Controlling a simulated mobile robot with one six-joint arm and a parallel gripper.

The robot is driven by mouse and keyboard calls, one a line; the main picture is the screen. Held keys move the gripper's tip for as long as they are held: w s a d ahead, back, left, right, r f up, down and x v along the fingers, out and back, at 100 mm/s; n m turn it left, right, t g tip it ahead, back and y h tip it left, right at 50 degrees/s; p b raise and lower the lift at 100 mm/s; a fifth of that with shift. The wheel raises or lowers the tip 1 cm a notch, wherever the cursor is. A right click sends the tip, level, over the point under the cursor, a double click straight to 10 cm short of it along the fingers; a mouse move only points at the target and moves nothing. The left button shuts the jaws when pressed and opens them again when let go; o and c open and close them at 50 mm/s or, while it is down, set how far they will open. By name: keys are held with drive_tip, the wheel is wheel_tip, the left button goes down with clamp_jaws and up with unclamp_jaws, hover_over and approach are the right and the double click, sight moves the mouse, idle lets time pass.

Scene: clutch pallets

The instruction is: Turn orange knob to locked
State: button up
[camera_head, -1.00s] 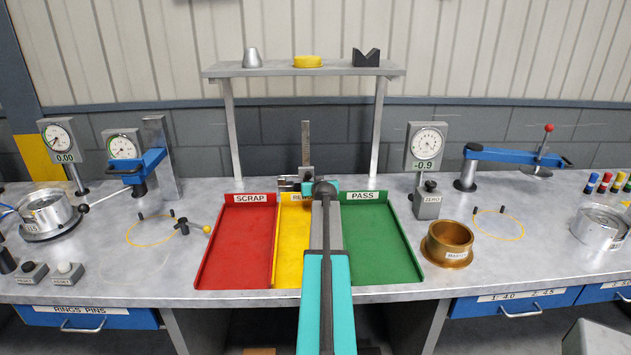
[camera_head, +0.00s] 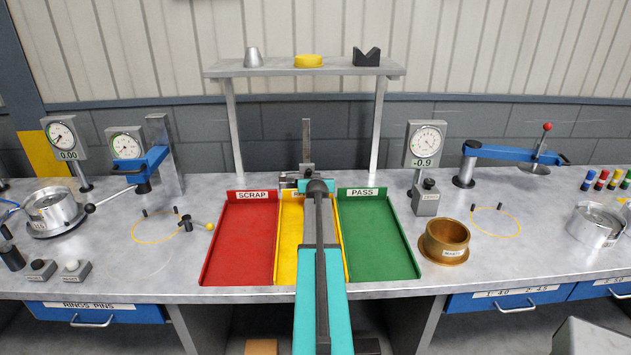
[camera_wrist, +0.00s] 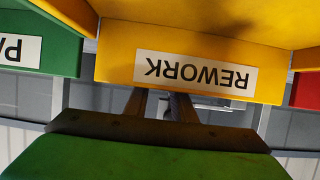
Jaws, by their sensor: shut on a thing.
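My gripper (camera_wrist: 162,106) is just beyond the back end of the yellow REWORK tray (camera_head: 289,246), at the foot of the upright height gauge (camera_head: 306,142). In the wrist view its two dark fingers reach under the upside-down REWORK label, with a small dark grey part between them. It is shut on a small part there. I cannot make out any orange colour on that part. In the head view my wrist and arm hide the fingertips and the gauge's lower front. No knob clearly orange shows; a small yellow-orange ball-tipped lever (camera_head: 210,227) stands at the left fixture.
The red SCRAP tray (camera_head: 240,238) and green PASS tray (camera_head: 379,236) flank my arm, both empty. A grey shelf (camera_head: 305,72) stands above the gauge on two posts. A brass ring (camera_head: 444,241) and a dial stand (camera_head: 425,154) are to the right.

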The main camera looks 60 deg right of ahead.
drive_tip(key=shift+a+f, duration=0.1)
drive_tip(key=shift+a, duration=0.05)
drive_tip(key=o, duration=1)
drive_tip(key=shift+s, duration=0.1)
drive_tip(key=shift+b+v, duration=1.7)
drive_tip(key=shift+v, duration=5.15)
